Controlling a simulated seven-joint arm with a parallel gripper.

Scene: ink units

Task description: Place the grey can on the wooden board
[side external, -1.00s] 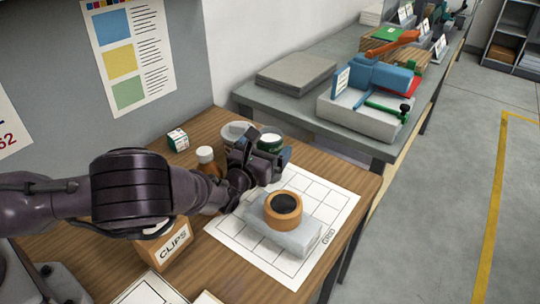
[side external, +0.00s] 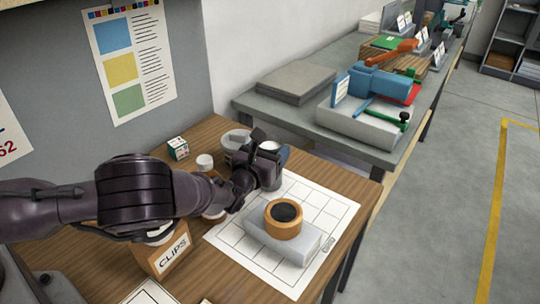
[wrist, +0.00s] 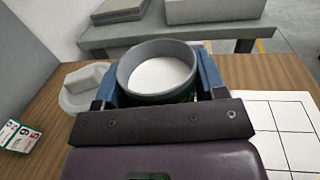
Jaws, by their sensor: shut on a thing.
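My gripper (side external: 268,165) is shut on the grey can (side external: 269,146), with the can upright between its blue fingers. In the wrist view the can's thick grey rim (wrist: 122,73) and white top fill the space between the fingers of my gripper (wrist: 160,82); its lower side is mostly hidden. The can is at the far left edge of the white grid sheet (side external: 329,204); I cannot tell whether it is clear of the surface. I cannot make out a separate wooden board on the near table; its wood-grain top (side external: 345,178) shows around the sheet.
A tan ring with a dark centre (side external: 284,218) sits on a grey block (side external: 300,243) on the sheet. A CLIPS box (side external: 163,252), a white-capped bottle (side external: 204,162), a small carton (side external: 178,148) and a grey container (side external: 236,139) crowd the left. A grey bench (side external: 360,146) stands behind.

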